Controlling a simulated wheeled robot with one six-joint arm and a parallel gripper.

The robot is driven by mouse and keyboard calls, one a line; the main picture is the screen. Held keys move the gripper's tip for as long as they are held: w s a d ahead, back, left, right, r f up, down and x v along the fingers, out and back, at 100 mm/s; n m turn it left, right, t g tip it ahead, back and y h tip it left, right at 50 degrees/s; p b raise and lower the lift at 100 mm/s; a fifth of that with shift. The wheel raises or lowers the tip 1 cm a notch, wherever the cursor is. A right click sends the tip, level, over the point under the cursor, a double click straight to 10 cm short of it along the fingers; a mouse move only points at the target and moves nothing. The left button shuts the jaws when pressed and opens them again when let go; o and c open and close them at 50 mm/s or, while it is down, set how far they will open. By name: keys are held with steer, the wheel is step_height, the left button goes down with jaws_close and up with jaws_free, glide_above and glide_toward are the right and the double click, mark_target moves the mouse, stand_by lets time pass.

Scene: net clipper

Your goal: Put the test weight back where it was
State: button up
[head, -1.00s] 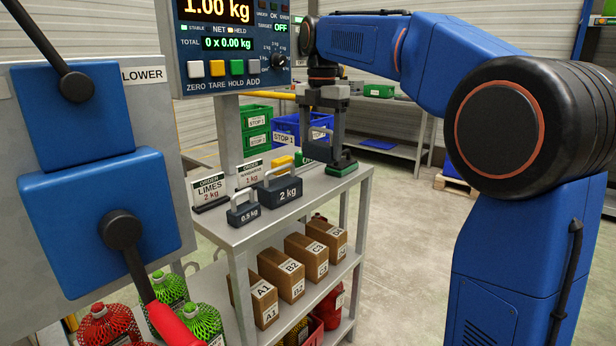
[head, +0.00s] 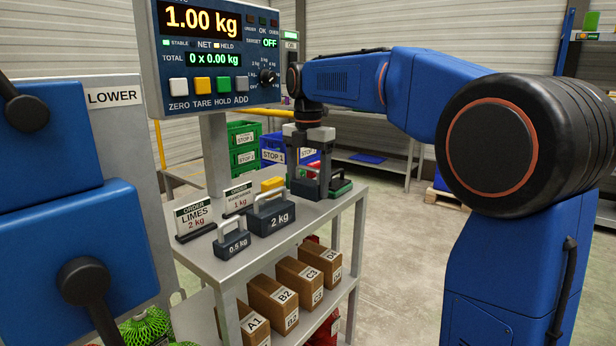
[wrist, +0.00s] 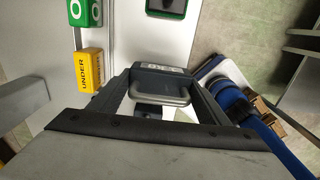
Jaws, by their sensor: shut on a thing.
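My gripper (head: 308,180) is shut on a dark test weight (wrist: 165,88) with a grey handle, between its two fingers in the wrist view. In the head view the weight (head: 306,190) is partly hidden by the fingers. It is low over the bench top (head: 262,246), just behind and right of the 2 kg weight (head: 270,217). I cannot tell whether it touches the bench. The 0.5 kg weight (head: 233,241) stands at the near end of this row.
A yellow UNDER block (wrist: 85,70) and a green block (wrist: 85,12) stand close to the gripper. A green-edged dark item (head: 340,188) sits at the bench's far end. Order cards (head: 194,218) stand behind the weights. The display (head: 205,22) reads 1.00 kg.

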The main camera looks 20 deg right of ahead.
mark_target(308, 195)
steer(key=shift+f, duration=1.8)
steer(key=o, duration=2)
steer(key=shift+f, duration=0.15)
steer(key=shift+o, duration=0.2)
step_height(308, 195, up, 12)
steer(key=shift+r, duration=0.15)
steer(key=s+d+f+m+t, duration=0.2)
steer(key=s+d+f+m, duration=0.1)
steer(key=s+f+m, duration=0.9)
steer(key=s+d+f+m+t, duration=0.2)
steer(key=s+d+f+m, duration=0.2)
steer(key=s+f+m, duration=0.9)
steer(key=s+f, duration=0.3)
steer(key=s, duration=0.5)
steer(key=shift+s+f+t, duration=0.15)
steer(key=shift+s+t, duration=0.1)
steer(key=shift+t, duration=0.15)
